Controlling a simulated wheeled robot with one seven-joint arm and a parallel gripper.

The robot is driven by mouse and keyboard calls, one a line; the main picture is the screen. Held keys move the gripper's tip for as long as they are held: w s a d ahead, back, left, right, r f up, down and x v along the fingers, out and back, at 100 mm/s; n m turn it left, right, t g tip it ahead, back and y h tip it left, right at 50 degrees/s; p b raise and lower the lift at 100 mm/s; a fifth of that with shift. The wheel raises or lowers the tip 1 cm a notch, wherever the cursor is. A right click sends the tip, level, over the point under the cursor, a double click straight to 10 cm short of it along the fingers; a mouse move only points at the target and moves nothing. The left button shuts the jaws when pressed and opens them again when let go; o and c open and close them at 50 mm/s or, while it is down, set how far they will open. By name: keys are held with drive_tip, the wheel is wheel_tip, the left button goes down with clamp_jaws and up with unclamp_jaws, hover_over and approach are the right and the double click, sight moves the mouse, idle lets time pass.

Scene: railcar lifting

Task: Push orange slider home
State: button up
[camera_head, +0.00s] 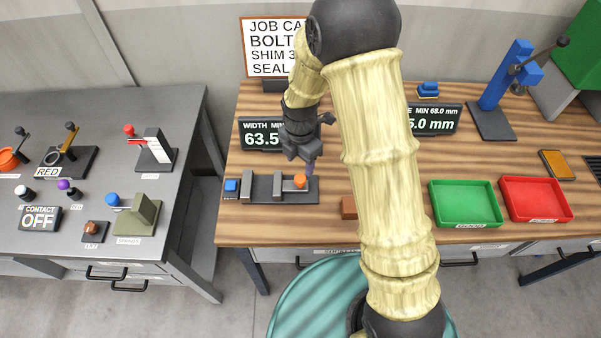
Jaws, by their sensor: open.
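The orange slider (300,181) is a small knob near the right end of a dark grey gauge base (266,198) on the wooden bench. Grey upright blocks (278,187) stand on the same base to its left, and a blue piece (231,186) is at the left end. My gripper (309,172) points down just above and beside the slider, at its right. The jaws are open and small in the view. I cannot tell whether a fingertip touches the slider.
Two displays stand behind; my arm partly covers the right one. A brown block (348,208), green tray (465,204) and red tray (536,199) lie to the right. A blue press (508,80) stands at the back right. A grey table (100,105) with switches is at left, across a gap.

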sight(300, 178)
wheel_tip(300, 178, down, 7)
drive_tip(key=shift+w+f+p, duration=0.15)
drive_tip(key=shift+f+p, duration=0.05)
drive_tip(key=shift+p, duration=0.6)
drive_tip(key=shift+c, duration=0.6)
drive_tip(key=c, duration=0.8)
clamp_jaws()
